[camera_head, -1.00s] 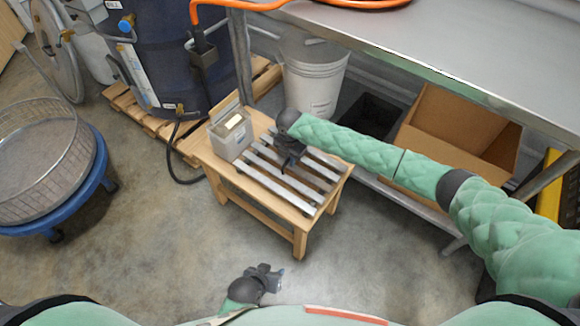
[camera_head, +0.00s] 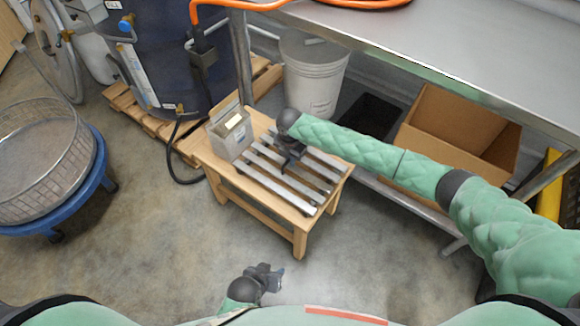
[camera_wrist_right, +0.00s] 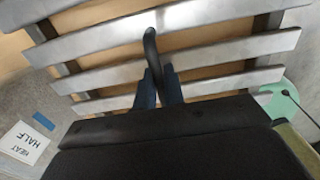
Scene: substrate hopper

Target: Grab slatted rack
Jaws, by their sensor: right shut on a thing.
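The slatted rack (camera_head: 277,184), with several grey metal slats, lies on top of a small wooden table (camera_head: 298,238). My right gripper (camera_head: 290,160) is over the rack's far part and hides some of the slats. In the right wrist view the slats (camera_wrist_right: 225,43) run across the picture, and a dark curved handle (camera_wrist_right: 150,45) rises from them. My right gripper (camera_wrist_right: 158,92) is shut on this handle. My left gripper (camera_head: 276,277) is low in the head view, away from the table and above the floor; its fingers are too small to read.
A grey metal box (camera_head: 231,138) with an open lid stands on the table beside the rack. A steel bench (camera_head: 470,55) is at the right, with a cardboard box (camera_head: 455,130) and a white bucket (camera_head: 314,85) under it. A wire basket (camera_head: 45,160) on a blue stand is at the left.

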